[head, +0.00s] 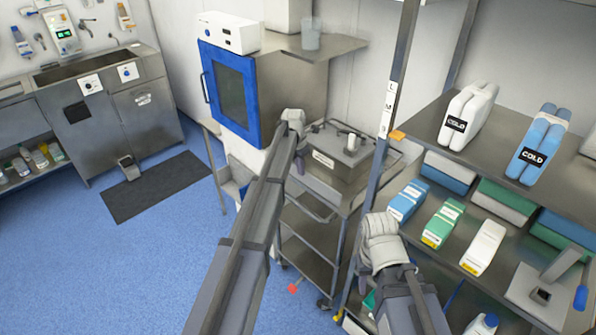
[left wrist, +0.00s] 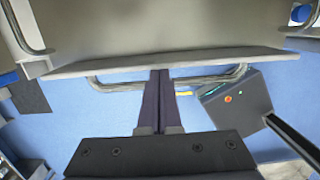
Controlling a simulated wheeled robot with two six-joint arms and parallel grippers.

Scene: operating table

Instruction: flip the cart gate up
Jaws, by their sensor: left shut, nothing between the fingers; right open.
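The steel cart (head: 337,172) stands at centre in the head view, with a lidded steel box and a bar handle on its near side. In the left wrist view, a broad grey metal panel (left wrist: 160,30) fills the top, with a bent bar (left wrist: 215,80) below its edge. I cannot tell for sure which part is the gate. My left gripper (head: 293,117) is at the cart's left side; its shut, empty fingers (left wrist: 160,75) reach the panel's lower edge in the left wrist view. Contact is unclear. My right gripper (head: 380,228) is open, beside the shelf, right of the cart.
A shelf rack (head: 492,140) with cold packs and boxes fills the right, its upright post close to the cart. A blue-doored cabinet (head: 230,95) stands behind the cart at left. A sink unit (head: 110,110) and a dark mat (head: 158,185) lie further left. The blue floor at left is clear.

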